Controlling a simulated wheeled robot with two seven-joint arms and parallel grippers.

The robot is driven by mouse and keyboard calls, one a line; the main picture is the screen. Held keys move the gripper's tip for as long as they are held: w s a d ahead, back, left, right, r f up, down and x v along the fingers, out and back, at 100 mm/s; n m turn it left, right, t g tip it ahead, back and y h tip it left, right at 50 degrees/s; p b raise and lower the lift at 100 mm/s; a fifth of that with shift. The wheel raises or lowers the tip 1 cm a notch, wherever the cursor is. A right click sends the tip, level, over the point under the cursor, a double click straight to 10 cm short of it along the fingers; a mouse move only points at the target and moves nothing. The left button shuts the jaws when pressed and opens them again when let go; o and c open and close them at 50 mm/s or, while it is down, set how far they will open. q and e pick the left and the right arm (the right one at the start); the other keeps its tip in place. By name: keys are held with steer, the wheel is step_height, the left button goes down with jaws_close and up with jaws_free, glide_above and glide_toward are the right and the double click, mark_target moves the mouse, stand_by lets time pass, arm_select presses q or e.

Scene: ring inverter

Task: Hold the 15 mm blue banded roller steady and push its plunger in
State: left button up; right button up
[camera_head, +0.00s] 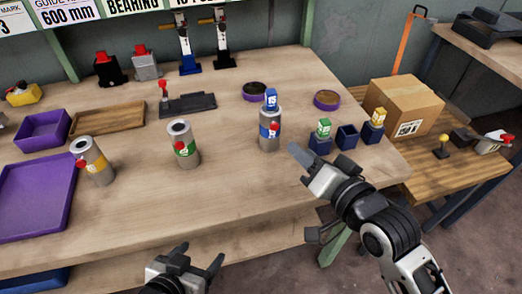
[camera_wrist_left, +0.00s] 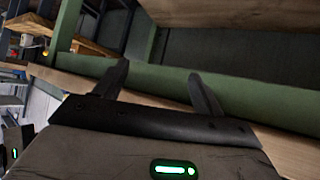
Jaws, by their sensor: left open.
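The blue banded roller (camera_head: 264,143) stands upright on the workbench, a grey cylinder with a blue band. Its red plunger knob (camera_head: 275,126) sticks out at the side, facing right and front. A blue block marked 15 (camera_head: 271,99) sits at its top. My right gripper (camera_head: 297,153) is just right and front of the roller, apart from it. It is seen edge-on, so its opening cannot be told. My left gripper (camera_head: 200,258) is at the front edge, well away from the roller. In the left wrist view its fingers (camera_wrist_left: 160,85) are apart with nothing between them.
A green-banded roller (camera_head: 183,143) and a yellow-banded roller (camera_head: 95,161) stand to the left. Blue holders (camera_head: 320,145) with green and yellow blocks are to the right. Purple dishes (camera_head: 326,100) and a cardboard box (camera_head: 405,105) lie behind. The front middle of the bench is clear.

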arm_select(q)
steer(key=s+d+r+m+g+h, duration=0.5)
steer(key=s+d+r+g+h, duration=0.15)
steer(key=r, duration=0.35)
steer(key=w+a+r+m+t+y, duration=0.45)
steer(key=w+r+t, duration=0.35)
steer(key=w+r, duration=0.35)
steer(key=w+a+r+m+t+y, duration=0.3)
steer(key=w+a+r+m+t, duration=0.25)
steer(key=w+r+t, duration=0.4)
steer(key=m+g+h, duration=0.6)
steer(key=m+h, duration=0.1)
steer(key=m, duration=1.7)
glide_toward(264, 131)
steer(key=v, duration=0.3)
steer(key=shift+a+r, duration=0.1)
steer(key=shift+a, duration=0.15)
steer(key=shift+d+m+h, duration=0.15)
steer(key=shift+m+h, duration=0.15)
steer(key=shift+m, duration=0.1)
steer(key=x, duration=1.5)
steer(key=shift+w+d, duration=0.1)
steer(key=shift+w, duration=0.2)
